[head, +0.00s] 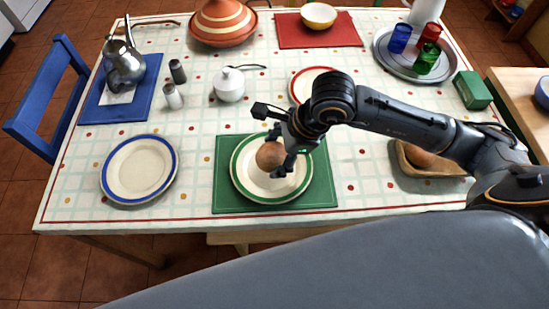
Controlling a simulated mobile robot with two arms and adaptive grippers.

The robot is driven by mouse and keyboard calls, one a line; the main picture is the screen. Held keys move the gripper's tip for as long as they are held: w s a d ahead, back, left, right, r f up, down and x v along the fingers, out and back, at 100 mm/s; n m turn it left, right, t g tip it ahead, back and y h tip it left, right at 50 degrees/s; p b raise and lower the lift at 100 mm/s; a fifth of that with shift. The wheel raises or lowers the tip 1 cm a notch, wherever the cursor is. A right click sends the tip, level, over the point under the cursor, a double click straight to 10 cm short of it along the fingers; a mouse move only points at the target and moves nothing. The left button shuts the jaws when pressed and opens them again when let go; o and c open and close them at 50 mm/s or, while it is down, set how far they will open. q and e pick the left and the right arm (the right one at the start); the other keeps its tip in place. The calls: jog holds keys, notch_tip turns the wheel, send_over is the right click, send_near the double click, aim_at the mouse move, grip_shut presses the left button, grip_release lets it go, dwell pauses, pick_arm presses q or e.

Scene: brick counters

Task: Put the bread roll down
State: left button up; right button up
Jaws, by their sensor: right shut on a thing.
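The bread roll (270,156) is round and brown. My right gripper (277,152) is shut on it, over the green-rimmed plate (256,192). The plate lies on a green placemat (325,190) at the front middle of the table. I cannot tell whether the roll touches the plate. My right arm comes in from the right and hides part of the plate's right side. My left gripper is not in view.
A blue-rimmed plate (139,168) lies to the left. A wooden bread basket (432,170) with another roll stands to the right, partly behind my arm. A white sugar bowl (229,87) and a red-rimmed plate (309,80) are farther back.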

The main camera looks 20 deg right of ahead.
aim_at(275, 160)
jog(key=shift+w+f, duration=0.15)
jog(key=shift+f, duration=0.1)
notch_tip(275, 160, down, 3)
jog(key=shift+w+f+p, duration=0.1)
jog(key=shift+f+p, duration=0.05)
jog(key=shift+p, duration=0.2)
jog(key=o, duration=1)
jog(key=shift+c, duration=0.2)
jog(key=b+v, duration=0.1)
jog(key=v, duration=1.1)
